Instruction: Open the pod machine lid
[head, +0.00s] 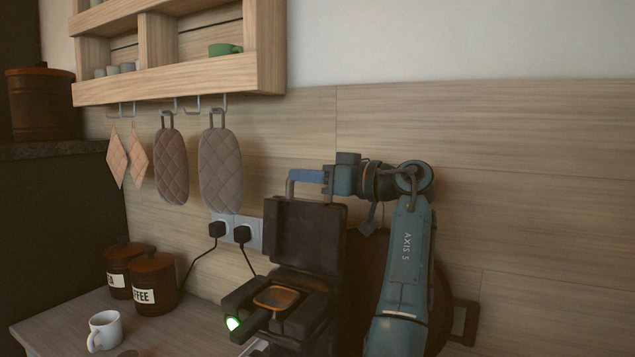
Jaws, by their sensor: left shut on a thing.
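The dark pod machine (290,325) stands on the counter at the bottom middle of the head view. Its square lid (304,238) stands upright at the back, swung up from the body. Below it an orange-rimmed pod opening (276,297) shows, and a green light (232,323) glows at the front. The fingertips are small and hard to make out. My right gripper is out of view.
A white mug (104,331) and two lidded brown canisters (152,284) stand left of the machine. Two plugs (242,234) sit in the wall socket behind. Oven mitts (220,170) hang under a wooden shelf (180,85). A dark round object (466,322) is partly hidden behind my arm.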

